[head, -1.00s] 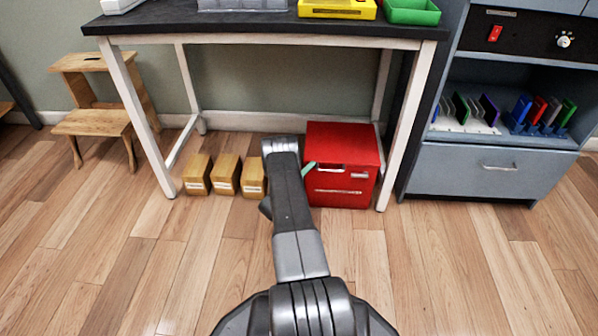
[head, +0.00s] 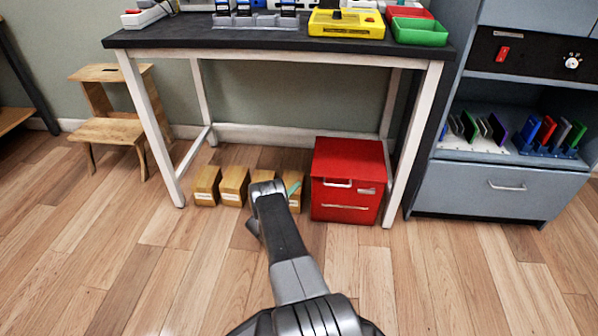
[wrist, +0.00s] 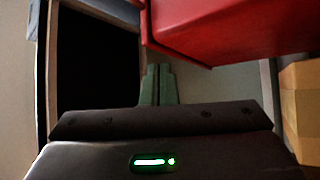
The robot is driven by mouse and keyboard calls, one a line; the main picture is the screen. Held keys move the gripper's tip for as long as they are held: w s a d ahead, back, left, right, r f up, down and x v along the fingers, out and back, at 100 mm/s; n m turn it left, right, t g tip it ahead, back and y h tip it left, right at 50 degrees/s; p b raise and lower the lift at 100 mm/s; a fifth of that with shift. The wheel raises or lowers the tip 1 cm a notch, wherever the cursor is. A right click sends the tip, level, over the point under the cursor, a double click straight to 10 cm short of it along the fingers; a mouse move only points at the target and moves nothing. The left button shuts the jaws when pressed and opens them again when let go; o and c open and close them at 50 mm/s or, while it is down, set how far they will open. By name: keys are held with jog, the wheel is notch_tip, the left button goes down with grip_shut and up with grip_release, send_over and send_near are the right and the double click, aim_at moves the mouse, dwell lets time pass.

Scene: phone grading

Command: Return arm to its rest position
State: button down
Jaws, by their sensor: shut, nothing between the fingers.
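My arm reaches forward from the bottom of the head view, low over the floor in front of the table. My gripper (head: 294,188) is mostly hidden behind my wrist; a green fingertip shows just left of the red cabinet. In the wrist view my gripper (wrist: 158,84) shows its green fingers together, with nothing between them. The red cabinet (head: 346,190) stands under the table, to the right of my gripper. The red cabinet also fills the upper right of the wrist view (wrist: 240,28).
Several wooden boxes (head: 234,186) stand under the black-topped table (head: 250,38). A wooden step stool (head: 108,130) is at the left. A grey cabinet (head: 495,192) with racks of phones stands at the right. A yellow device (head: 346,23) and green tray (head: 419,32) are on the table. Front floor is clear.

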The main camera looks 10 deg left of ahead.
dwell(0.4)
jog(key=d+r, duration=0.4)
jog(key=d, duration=0.4)
jog(key=shift+s, duration=0.15)
dwell(0.3)
